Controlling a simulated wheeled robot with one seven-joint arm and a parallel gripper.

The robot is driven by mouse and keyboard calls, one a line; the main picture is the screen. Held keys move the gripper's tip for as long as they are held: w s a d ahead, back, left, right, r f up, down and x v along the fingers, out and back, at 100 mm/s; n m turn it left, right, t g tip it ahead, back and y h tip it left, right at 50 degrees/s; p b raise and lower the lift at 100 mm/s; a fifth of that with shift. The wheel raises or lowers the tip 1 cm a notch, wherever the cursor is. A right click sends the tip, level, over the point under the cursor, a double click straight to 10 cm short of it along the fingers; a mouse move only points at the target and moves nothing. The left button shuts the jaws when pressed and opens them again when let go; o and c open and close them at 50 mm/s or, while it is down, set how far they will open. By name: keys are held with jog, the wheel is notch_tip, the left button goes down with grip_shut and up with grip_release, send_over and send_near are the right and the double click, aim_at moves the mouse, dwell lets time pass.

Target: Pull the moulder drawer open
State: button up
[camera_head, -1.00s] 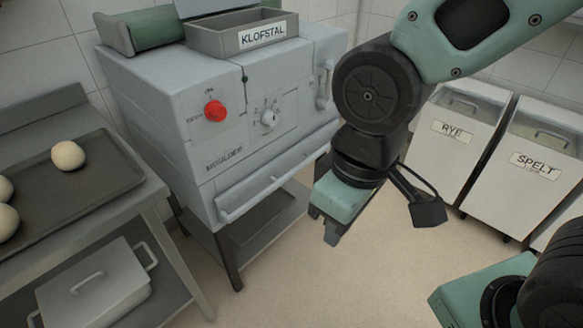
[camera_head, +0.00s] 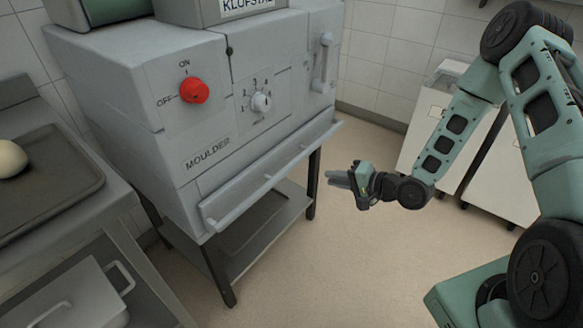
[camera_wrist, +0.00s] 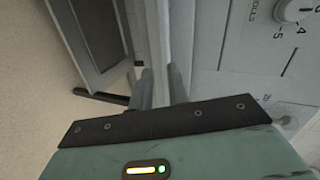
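The moulder (camera_head: 165,75) is a grey machine on the left with a red knob and a dial. Its drawer front (camera_head: 250,165) runs along the lower front, with a long pale handle bar (camera_head: 268,176) across it. The drawer looks flush with the body. My gripper (camera_head: 336,178) is right of the moulder, fingers pointing left towards the bar, apparently short of it.
A stand with a lower shelf (camera_head: 255,235) carries the moulder. A table with a tray (camera_head: 75,165) and a dough ball (camera_head: 10,158) is at left, a lidded box (camera_head: 85,295) below. Pale bins (camera_head: 505,170) stand at right. The floor (camera_head: 330,270) in front is clear.

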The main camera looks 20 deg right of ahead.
jog(key=d+f+m+t, duration=0.1)
jog(key=d+m, duration=0.1)
send_near(292, 163)
jog(key=shift+t, duration=0.3)
jog(key=x, duration=0.6)
jog(key=f+x, duration=0.1)
jog(key=x, duration=0.3)
jog(key=shift+s+b, duration=0.1)
jog(key=shift+b, duration=0.3)
grip_shut()
